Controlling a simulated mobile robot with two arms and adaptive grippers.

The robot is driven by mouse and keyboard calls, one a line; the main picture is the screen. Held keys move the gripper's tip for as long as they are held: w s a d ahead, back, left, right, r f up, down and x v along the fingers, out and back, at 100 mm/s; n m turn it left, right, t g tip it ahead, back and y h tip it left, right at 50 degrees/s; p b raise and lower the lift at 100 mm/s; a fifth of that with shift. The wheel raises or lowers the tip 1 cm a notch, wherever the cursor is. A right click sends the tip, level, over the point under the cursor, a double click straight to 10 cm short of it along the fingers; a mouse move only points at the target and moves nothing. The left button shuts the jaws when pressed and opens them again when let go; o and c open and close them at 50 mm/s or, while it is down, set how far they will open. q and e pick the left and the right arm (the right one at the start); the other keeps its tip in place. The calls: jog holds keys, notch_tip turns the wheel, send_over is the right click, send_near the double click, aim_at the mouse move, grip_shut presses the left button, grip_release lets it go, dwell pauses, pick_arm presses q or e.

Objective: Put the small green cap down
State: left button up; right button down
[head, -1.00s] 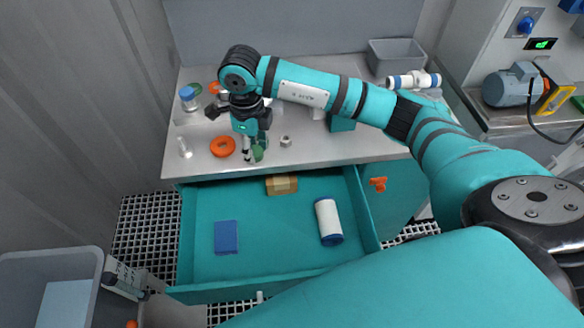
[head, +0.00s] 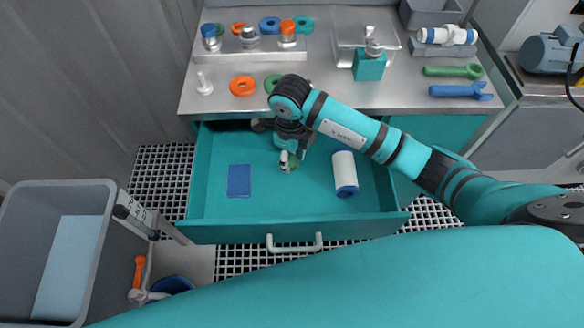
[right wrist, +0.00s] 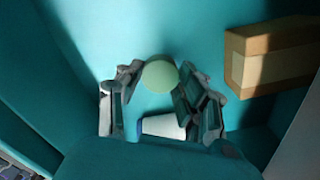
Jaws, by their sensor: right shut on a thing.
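The small green cap (right wrist: 160,74) is between the fingertips of my right gripper (right wrist: 155,92) in the right wrist view, and the gripper is shut on it. In the head view my right gripper (head: 289,163) points down inside the open teal drawer (head: 215,207), with the cap partly hidden at its tips. I cannot tell whether the cap touches the drawer floor. My left gripper is not in view.
The drawer also holds a blue pad (head: 239,181), a white roll with a blue end (head: 345,172) right of the gripper, and a brown box (right wrist: 275,55). Bare floor lies between pad and gripper. The bench (head: 225,103) with rings and tools stands behind.

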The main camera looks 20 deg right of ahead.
aim_at(291, 176)
notch_tip(291, 176, down, 2)
notch_tip(291, 176, down, 4)
jog(key=shift+r, duration=0.15)
jog(key=shift+w, duration=0.1)
jog(key=shift+f, duration=0.25)
jog(key=c, duration=0.8)
grip_release()
jog(key=shift+c, duration=0.2)
jog(key=shift+r, duration=0.1)
